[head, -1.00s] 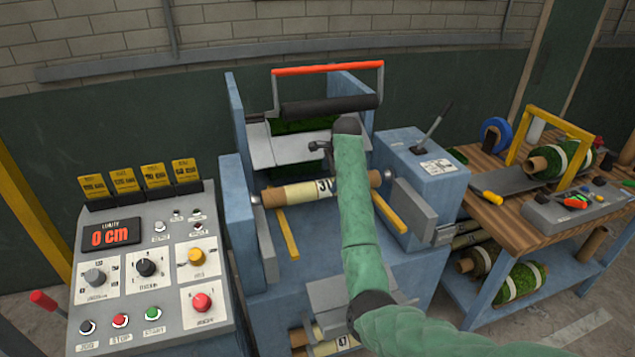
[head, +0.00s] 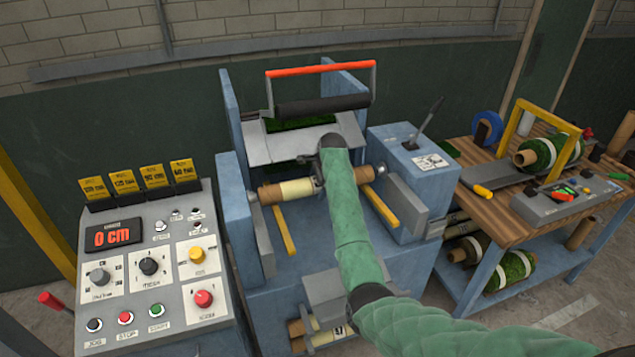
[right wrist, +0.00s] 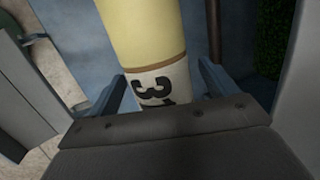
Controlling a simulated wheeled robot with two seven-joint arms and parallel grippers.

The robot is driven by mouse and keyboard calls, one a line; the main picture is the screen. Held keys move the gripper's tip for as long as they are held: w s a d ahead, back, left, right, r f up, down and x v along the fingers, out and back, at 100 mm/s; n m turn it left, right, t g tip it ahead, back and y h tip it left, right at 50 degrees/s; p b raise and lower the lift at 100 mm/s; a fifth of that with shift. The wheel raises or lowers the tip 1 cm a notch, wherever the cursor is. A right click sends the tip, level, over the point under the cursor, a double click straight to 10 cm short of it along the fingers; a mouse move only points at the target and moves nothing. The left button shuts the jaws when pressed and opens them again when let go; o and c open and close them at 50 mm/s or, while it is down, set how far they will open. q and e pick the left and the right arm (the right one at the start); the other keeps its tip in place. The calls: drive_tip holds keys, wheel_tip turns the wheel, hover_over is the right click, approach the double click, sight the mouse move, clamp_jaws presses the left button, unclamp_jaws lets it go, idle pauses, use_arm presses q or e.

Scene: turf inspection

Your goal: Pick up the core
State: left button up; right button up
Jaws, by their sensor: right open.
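The core (head: 286,191) is a brown cardboard tube with a pale yellow wrap, lying level across the blue machine between its side plates. My right gripper (head: 317,181) is down at the core's middle, and my green-sleeved arm hides part of it. In the right wrist view the core (right wrist: 143,35) runs between the two open fingers (right wrist: 163,85), its white band with black digits close to the palm. A gap shows at the right finger; contact on the left side is unclear. My left gripper is not in view.
An orange-handled roller (head: 322,104) stands behind the core. Yellow bars (head: 381,207) lie in front of it. A control panel (head: 150,265) is at left. A wooden bench (head: 487,205) with turf rolls is at right. More tubes lie low in the machine.

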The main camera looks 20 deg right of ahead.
drive_tip(key=shift+w+f, duration=0.1)
drive_tip(key=shift+f, duration=0.15)
drive_tip(key=shift+c, duration=0.3)
drive_tip(key=c, duration=1.1)
drive_tip(key=shift+c, duration=1.1)
drive_tip(key=shift+r, duration=0.2)
